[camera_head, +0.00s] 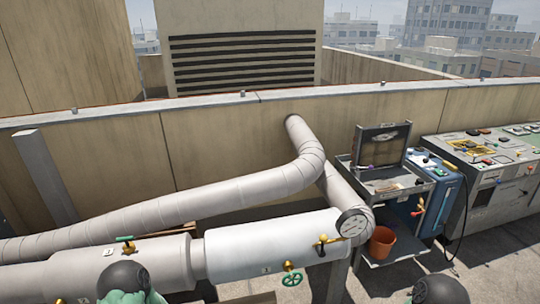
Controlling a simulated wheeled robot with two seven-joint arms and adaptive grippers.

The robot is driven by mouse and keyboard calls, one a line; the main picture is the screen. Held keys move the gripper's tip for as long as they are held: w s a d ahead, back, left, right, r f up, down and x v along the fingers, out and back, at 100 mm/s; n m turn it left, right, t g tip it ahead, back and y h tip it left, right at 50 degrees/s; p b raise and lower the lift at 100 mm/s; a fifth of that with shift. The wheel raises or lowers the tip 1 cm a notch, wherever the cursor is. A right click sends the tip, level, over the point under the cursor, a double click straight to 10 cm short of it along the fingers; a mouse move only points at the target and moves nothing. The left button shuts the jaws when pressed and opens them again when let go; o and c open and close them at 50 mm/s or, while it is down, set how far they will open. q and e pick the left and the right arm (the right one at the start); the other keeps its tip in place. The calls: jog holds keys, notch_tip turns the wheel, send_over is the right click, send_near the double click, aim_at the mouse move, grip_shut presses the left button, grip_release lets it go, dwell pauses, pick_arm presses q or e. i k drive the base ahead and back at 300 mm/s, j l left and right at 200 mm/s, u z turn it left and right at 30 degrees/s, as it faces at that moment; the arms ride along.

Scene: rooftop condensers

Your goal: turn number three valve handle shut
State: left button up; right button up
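A white horizontal pipe body (265,245) runs across the lower middle. A green handwheel (291,280) on a brass stem is below the body. A small number tag (265,270) is left of the wheel; I cannot read it surely. On the left section, a brass valve with a green handle (125,239) stands by another small tag (108,253). Which handle is number three is unclear. Neither gripper shows; only dark rounded parts, apparently mine, appear at the bottom edge.
A thick wrapped pipe (200,196) bends above the valves and enters the parapet wall (225,140). To the right stand a tool cart (385,186), an orange bucket (381,242), a blue case (441,195) and a control console (490,190). Open floor lies at the lower right.

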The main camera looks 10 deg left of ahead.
aim_at(126, 238)
jog(key=u, duration=1.35)
jog(key=i+l, duration=0.4)
jog(key=i, duration=0.25)
